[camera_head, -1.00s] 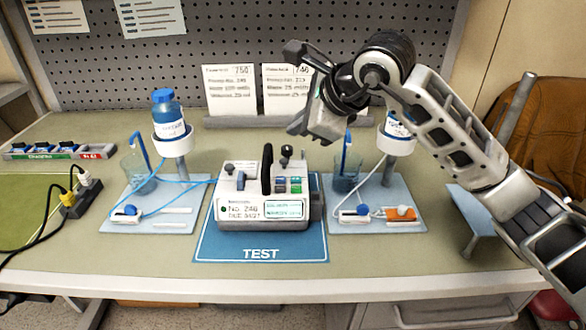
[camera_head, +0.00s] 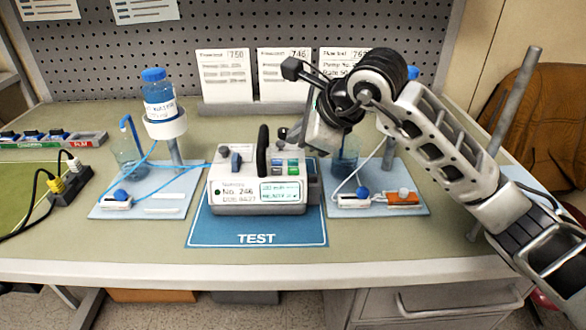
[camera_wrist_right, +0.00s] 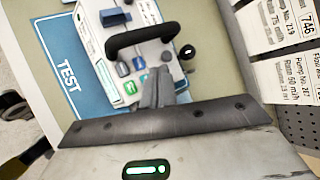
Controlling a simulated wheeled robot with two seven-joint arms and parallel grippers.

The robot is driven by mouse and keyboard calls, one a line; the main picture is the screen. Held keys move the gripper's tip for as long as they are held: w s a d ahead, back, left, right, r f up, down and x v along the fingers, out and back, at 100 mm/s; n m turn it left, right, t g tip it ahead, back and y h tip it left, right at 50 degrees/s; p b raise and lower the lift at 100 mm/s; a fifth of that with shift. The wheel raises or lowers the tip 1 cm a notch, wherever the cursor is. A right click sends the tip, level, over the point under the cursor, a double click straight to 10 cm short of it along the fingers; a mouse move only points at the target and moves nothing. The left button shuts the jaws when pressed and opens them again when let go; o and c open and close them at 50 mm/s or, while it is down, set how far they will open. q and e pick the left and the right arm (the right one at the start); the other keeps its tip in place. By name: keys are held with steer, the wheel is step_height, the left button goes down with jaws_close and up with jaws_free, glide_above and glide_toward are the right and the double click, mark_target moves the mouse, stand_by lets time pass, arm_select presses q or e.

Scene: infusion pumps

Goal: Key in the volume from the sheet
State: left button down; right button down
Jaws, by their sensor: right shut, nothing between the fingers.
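The white infusion pump (camera_head: 230,192) stands on the blue TEST mat (camera_head: 257,234) at the table's middle. Its front shows a "No. 246" label and a small lit screen (camera_head: 282,193); the screen's text is too small to read. Blue and green keys (camera_head: 285,167) lie on its sloped top, right of the black handle (camera_head: 263,150). Sheets headed 750 (camera_head: 223,75) and 746 (camera_head: 285,73) stand behind, beside a partly hidden third (camera_head: 335,62). My right gripper (camera_head: 288,137) is shut and empty above the keys. In the right wrist view its fingertips (camera_wrist_right: 160,76) are close to the keys; contact is unclear.
A blue bottle (camera_head: 160,100) on a stand and a clear beaker are left of the pump. On the right, a mat (camera_head: 400,205) bears another beaker and stand behind my arm. Power plugs (camera_head: 65,185) lie at the left. The table's front strip is clear.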

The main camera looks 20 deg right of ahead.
mark_target(287, 158)
step_height(287, 158, down, 2)
steer(key=shift+b, duration=0.5)
arm_select(q)
steer(key=shift+d+f, duration=0.3)
arm_select(e)
steer(key=shift+f, duration=0.1)
arm_select(q)
steer(key=shift+f, duration=0.1)
stand_by(0.5)
arm_select(e)
steer(key=shift+f, duration=0.1)
stand_by(0.6)
arm_select(q)
steer(key=shift+f+b, duration=0.45)
steer(key=shift+b, duration=0.2)
arm_select(e)
steer(key=shift+f, duration=0.35)
arm_select(q)
steer(key=shift+f+b, duration=0.55)
steer(key=shift+f, duration=0.1)
arm_select(e)
steer(key=shift+f, duration=0.5)
arm_select(q)
steer(key=shift+r, duration=0.1)
steer(key=shift+r+p, duration=0.5)
arm_select(e)
steer(key=shift+r, duration=0.9)
